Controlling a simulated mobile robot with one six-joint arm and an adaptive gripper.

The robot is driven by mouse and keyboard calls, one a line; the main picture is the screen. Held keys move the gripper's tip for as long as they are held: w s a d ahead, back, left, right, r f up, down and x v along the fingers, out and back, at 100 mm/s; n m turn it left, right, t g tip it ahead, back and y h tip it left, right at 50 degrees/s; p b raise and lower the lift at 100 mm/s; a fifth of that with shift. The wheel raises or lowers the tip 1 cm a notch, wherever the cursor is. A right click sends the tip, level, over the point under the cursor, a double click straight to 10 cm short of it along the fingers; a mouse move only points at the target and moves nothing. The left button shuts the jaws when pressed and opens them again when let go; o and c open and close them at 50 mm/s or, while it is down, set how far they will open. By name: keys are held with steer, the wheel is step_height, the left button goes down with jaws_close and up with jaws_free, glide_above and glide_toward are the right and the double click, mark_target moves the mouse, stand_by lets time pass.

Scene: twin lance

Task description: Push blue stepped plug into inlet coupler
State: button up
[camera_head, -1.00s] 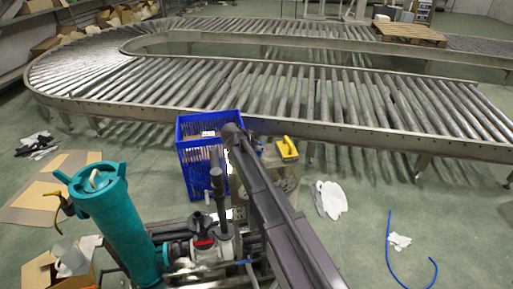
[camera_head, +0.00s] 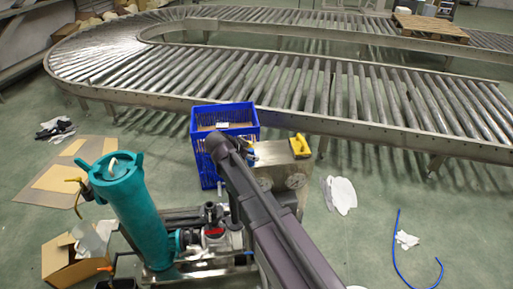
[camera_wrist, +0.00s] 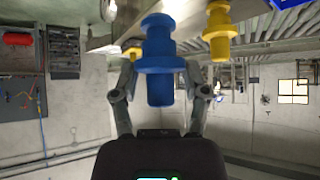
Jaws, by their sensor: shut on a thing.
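The blue stepped plug (camera_wrist: 160,45) is in my gripper (camera_wrist: 162,78) in the wrist view, with a finger on each side below its wide flange. Its stepped body extends past the fingers at both ends. In the head view my arm hides most of the gripper, and I cannot make out the plug clearly. A teal filter housing (camera_head: 133,215) stands at the lower left, with a pipe and valve assembly (camera_head: 214,235) beside it. I cannot tell which fitting is the inlet coupler.
A yellow stepped plug (camera_wrist: 219,30) is beside the blue one in the wrist view, apart from it. A grey box (camera_head: 278,165) with a yellow item (camera_head: 300,146) and a blue crate (camera_head: 225,118) stand behind my arm. A roller conveyor (camera_head: 330,95) crosses the back.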

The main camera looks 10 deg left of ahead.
steer(key=shift+s+a+r, duration=0.1)
steer(key=shift+s+a, duration=0.2)
steer(key=shift+s, duration=0.25)
steer(key=shift+s+a, duration=0.3)
steer(key=shift+s, duration=0.2)
steer(key=shift+w+d, duration=0.15)
steer(key=shift+d, duration=0.45)
steer(key=s+d+f+m+g+h, duration=0.1)
steer(key=s+d+m, duration=0.1)
steer(key=d, duration=2.6)
steer(key=shift+s+d+m+b, duration=0.3)
steer(key=shift+s+m+b, duration=0.1)
steer(key=shift+s, duration=0.15)
steer(key=shift+d, duration=0.2)
